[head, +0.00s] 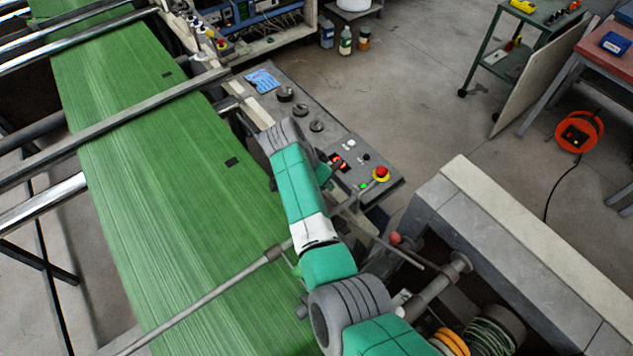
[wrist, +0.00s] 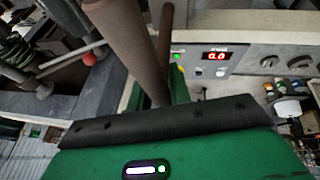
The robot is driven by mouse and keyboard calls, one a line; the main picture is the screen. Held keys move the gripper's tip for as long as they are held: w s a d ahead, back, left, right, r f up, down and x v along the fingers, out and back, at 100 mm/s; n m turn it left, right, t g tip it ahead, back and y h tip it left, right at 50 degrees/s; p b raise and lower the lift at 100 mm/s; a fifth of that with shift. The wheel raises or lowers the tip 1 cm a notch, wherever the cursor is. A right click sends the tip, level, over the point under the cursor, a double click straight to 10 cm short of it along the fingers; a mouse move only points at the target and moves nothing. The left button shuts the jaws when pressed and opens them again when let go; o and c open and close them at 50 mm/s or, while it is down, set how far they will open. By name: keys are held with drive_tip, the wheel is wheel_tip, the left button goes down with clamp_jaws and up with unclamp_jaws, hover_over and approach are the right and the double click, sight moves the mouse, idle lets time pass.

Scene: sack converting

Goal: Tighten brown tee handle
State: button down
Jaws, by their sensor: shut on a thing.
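The brown tee handle (wrist: 132,45) shows in the wrist view as a thick brown bar slanting down from the top edge to my fingers. A thinner brown bar (wrist: 164,40) runs close beside it on the right, and I cannot tell how the two join. My gripper (wrist: 157,92) is shut on the brown handle, with a green finger on each side. The dark front edge of the gripper hides the lower end of the grip. In the head view my arm hides the handle and the fingertips.
A control panel (head: 333,142) with knobs, a red display (wrist: 215,56) and a red emergency stop (head: 381,173) lies close by. Green sack web (head: 160,180) runs along the left. A thin rod with a red ball (wrist: 89,58) stands left in the wrist view.

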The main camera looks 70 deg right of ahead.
drive_tip(key=c, duration=1.3)
unclamp_jaws()
drive_tip(key=v, duration=0.7)
drive_tip(key=shift+a+r, duration=0.2)
drive_tip(key=shift+r, duration=0.1)
drive_tip(key=shift+w, duration=0.15)
